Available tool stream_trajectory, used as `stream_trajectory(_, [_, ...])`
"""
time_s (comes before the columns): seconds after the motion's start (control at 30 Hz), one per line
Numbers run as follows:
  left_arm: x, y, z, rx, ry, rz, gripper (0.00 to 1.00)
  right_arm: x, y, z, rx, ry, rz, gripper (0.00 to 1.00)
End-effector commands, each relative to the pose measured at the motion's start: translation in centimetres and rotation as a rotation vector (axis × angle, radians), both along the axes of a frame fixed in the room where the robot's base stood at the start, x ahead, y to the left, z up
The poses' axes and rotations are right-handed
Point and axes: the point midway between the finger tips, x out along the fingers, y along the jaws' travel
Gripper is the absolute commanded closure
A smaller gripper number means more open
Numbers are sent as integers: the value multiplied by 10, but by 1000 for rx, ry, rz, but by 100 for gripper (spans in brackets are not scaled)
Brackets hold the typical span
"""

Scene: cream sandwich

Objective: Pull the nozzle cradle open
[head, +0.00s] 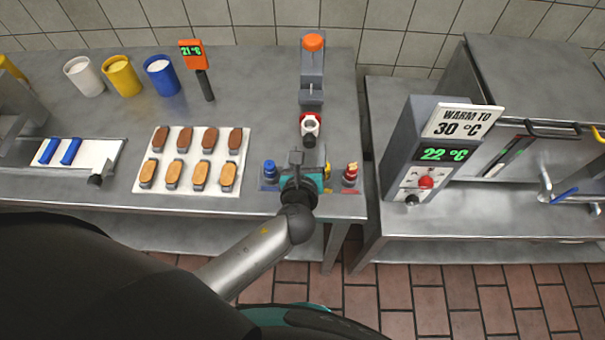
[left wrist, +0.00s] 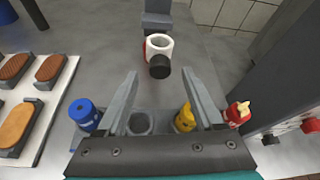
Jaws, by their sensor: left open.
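What looks like the nozzle cradle is a white and red ring (head: 310,124) with a dark round knob (head: 309,140), in front of a grey stand with an orange top (head: 313,43). In the left wrist view the white ring (left wrist: 159,45) and its knob (left wrist: 160,69) lie beyond my fingertips. My left gripper (head: 296,157) is open over the bench's front edge, pointing at the knob. In the left wrist view its fingers (left wrist: 146,72) are spread and empty, apart from the knob. My right gripper is in no view.
Below my left gripper is a row of nozzles: blue (left wrist: 85,115), yellow (left wrist: 185,119) and red (left wrist: 237,114), with an empty-looking round slot (left wrist: 140,123). A white tray of biscuits (head: 241,135) lies to the left. A warming unit (head: 398,148) stands to the right.

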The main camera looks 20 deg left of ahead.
Motion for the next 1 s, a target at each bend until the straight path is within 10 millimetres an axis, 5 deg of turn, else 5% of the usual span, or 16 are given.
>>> stream_trajectory(0.5, [-94,-18,39,1,1,0,31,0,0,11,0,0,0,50])
stream_trajectory(1.0, [-112,-22,46,0,-1,0,31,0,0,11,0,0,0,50])
